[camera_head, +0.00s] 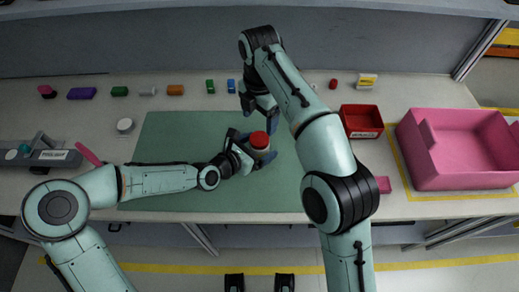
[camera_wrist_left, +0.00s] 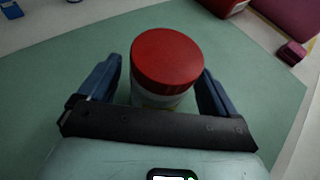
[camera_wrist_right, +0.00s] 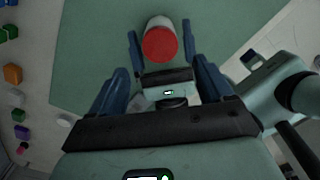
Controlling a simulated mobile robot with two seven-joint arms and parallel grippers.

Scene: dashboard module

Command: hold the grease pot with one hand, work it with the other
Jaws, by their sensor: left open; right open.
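The grease pot (camera_head: 260,140), a white jar with a red lid, stands on the green mat (camera_head: 165,146). My left gripper (camera_head: 253,149) is open around it, one finger on each side. In the left wrist view the pot (camera_wrist_left: 167,62) sits between the blue fingers, with gaps visible beside it. My right gripper (camera_head: 259,111) is open and empty, behind the pot in the head view. In the right wrist view the pot (camera_wrist_right: 160,42) and my left gripper lie beyond my right fingers. The jar's lower part is largely hidden.
A red bin (camera_head: 361,121) and a large pink crate (camera_head: 460,165) stand at right. Several small coloured blocks line the back of the table. A labelled grey device (camera_head: 40,155) sits at far left. A white round piece (camera_head: 125,126) lies left of the mat. The mat's left part is clear.

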